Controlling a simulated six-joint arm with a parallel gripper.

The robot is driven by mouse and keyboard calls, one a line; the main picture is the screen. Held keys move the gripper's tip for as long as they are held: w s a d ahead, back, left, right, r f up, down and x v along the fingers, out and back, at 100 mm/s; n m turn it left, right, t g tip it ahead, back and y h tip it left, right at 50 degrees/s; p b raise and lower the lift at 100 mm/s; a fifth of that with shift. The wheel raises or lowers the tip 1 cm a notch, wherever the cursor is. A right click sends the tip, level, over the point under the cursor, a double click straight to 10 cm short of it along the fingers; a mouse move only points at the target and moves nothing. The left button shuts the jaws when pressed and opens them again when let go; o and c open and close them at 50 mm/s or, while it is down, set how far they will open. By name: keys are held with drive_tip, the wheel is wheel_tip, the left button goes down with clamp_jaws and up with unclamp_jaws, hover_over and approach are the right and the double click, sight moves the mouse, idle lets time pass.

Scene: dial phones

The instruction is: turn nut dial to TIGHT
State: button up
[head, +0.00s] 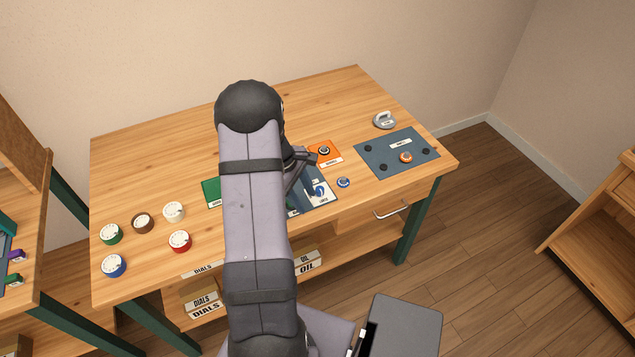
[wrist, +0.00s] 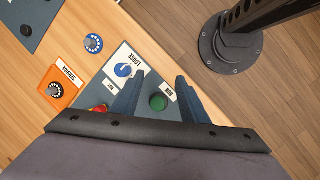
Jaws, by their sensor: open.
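The nut dial appears to be the blue knob (wrist: 124,70) on a white plate (wrist: 128,58) marked LOOSE, in the wrist view. It also shows in the head view (head: 319,190). The TIGHT mark is not legible, and I cannot tell the knob's exact setting. The plate lies on a blue-grey panel (wrist: 88,92). My gripper (wrist: 159,76) is open and empty. In the wrist view the knob lies just left of its left fingertip, outside the gap. A green button (wrist: 158,102) shows between the fingers. In the head view my arm hides part of the panel.
A red part (wrist: 99,108) sits left of the fingers. An orange card (wrist: 60,88) with a dial and a loose blue dial (wrist: 93,43) lie nearby. Several coloured dials, including a red one (head: 180,241), stand left on the bench.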

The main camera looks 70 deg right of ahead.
sight(319, 189)
drive_tip(key=d+r+n+h, duration=0.1)
drive_tip(key=d+r+n, duration=0.2)
drive_tip(key=n, duration=0.7)
drive_tip(key=shift+w+d+r+n+h, duration=0.15)
drive_tip(key=shift+w+d+n+h, duration=0.2)
drive_tip(key=shift+d, duration=0.9)
drive_tip(key=shift+s, duration=0.1)
drive_tip(key=shift+p+x, duration=1)
drive_tip(key=shift+x, duration=2.65)
drive_tip(key=shift+c, duration=0.2)
clamp_jaws()
